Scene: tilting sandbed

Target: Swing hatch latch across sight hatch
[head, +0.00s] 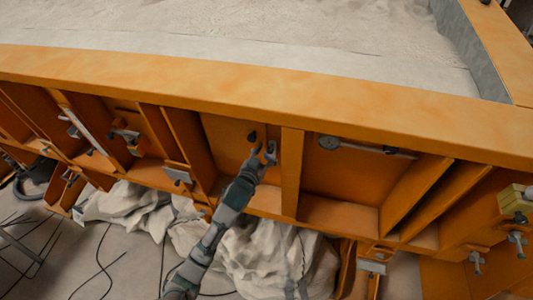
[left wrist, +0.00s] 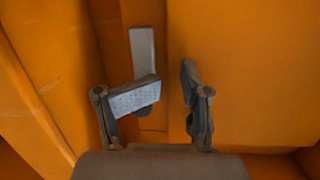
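My left gripper (head: 262,147) is in front of an orange panel in the side wall of the sandbed, just left of an upright rib. In the left wrist view the fingers (left wrist: 165,95) stand apart, with a gap between them. A pale grey textured block is at the left finger; I cannot tell whether it is a finger pad or a separate part. Beyond the fingers, a narrow grey strip (left wrist: 142,52) lies upright on the orange surface. I cannot tell whether it is the hatch latch. The sight hatch is not clearly identifiable. My right gripper is not in view.
A grey bar (head: 365,147) with a round end sits under the orange rim (head: 270,90), right of the rib (head: 291,172). Several metal clamps and brackets (head: 126,137) are on the left bays. Crumpled pale cloth (head: 270,262) and black cables lie on the floor below.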

